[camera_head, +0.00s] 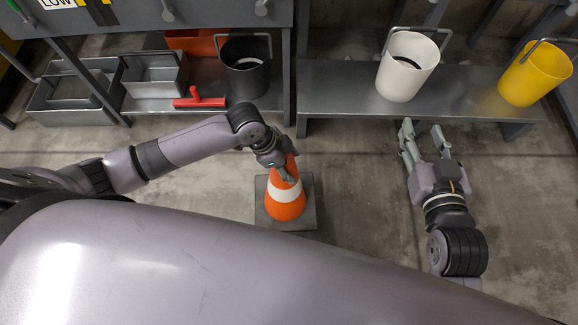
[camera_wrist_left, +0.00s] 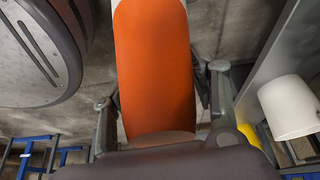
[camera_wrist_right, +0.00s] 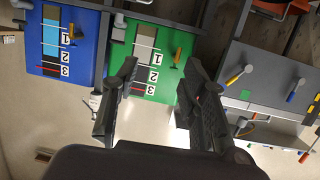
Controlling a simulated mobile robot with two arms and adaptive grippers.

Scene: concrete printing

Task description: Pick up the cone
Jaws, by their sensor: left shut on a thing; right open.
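An orange cone (camera_head: 286,204) with a white band and a dark square base (camera_head: 302,215) stands upright on the concrete floor in the head view. My left gripper (camera_head: 284,170) is at the cone's top, shut on it. In the left wrist view the cone's orange body (camera_wrist_left: 155,70) fills the space between the two fingers (camera_wrist_left: 162,105). The cone's tip is partly hidden by the gripper. My right gripper (camera_head: 425,142) is open and empty, to the right of the cone, near the low shelf; the right wrist view also shows its parted fingers (camera_wrist_right: 152,100).
A low grey shelf (camera_head: 340,95) runs behind, bearing a white bucket (camera_head: 403,75) and a yellow bucket (camera_head: 533,78). A black bucket (camera_head: 246,75), a red tool (camera_head: 200,99) and grey toolboxes (camera_head: 70,112) are at the left. Floor between cone and right gripper is clear.

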